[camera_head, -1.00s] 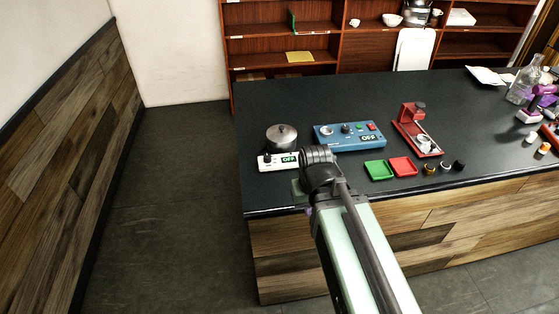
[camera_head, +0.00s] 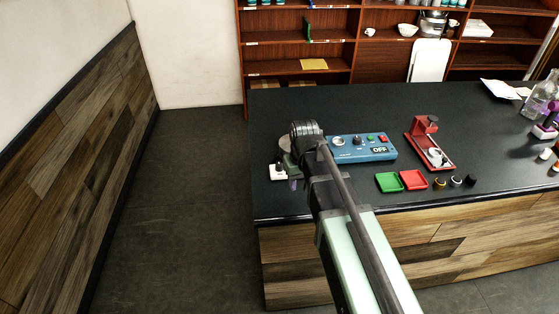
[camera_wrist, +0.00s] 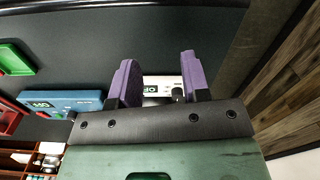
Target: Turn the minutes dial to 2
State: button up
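The blue control box (camera_head: 362,147) stands on the dark counter. It has a dial at its left (camera_head: 339,141), a dark dial near its middle (camera_head: 359,141), green and red buttons, and a display reading OFF. Dial markings are too small to read, so I cannot tell which is minutes. My gripper (camera_wrist: 158,72) is open and empty, purple fingers apart. In the head view, my gripper (camera_head: 290,180) is mostly hidden by my wrist, left of the blue box. A white panel (camera_head: 277,172) with a dark knob and OFF display shows beyond the fingers in the wrist view (camera_wrist: 160,82).
Green tray (camera_head: 389,182) and red tray (camera_head: 414,180) lie right of my arm, with small knob-like parts (camera_head: 456,181) beside them. A red stand (camera_head: 428,145) is farther right. The counter behind the blue box is clear.

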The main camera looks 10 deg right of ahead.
aim_at(280, 165)
jog(key=shift+o, duration=1)
jog(key=w+a+n, duration=0.1)
jog(key=w+n, duration=0.1)
jog(key=w, duration=0.7)
jog(key=w+a+r+n, duration=0.1)
jog(key=w+a+n, duration=0.1)
jog(key=w, duration=0.7)
jog(key=shift+a+r+n+p, duration=0.3)
jog(key=shift+n+p, duration=0.1)
jog(key=shift+n, duration=0.3)
notch_tip(280, 165, down, 11)
jog(key=n+b, duration=0.2)
jog(key=b, duration=0.3)
jog(key=n+b, duration=0.1)
jog(key=b, duration=0.5)
jog(key=shift+w+a+f+n, duration=0.15)
jog(key=shift+f+n, duration=0.05)
jog(key=shift+n, duration=0.2)
jog(key=shift+r, duration=0.15)
jog(key=c, duration=0.9)
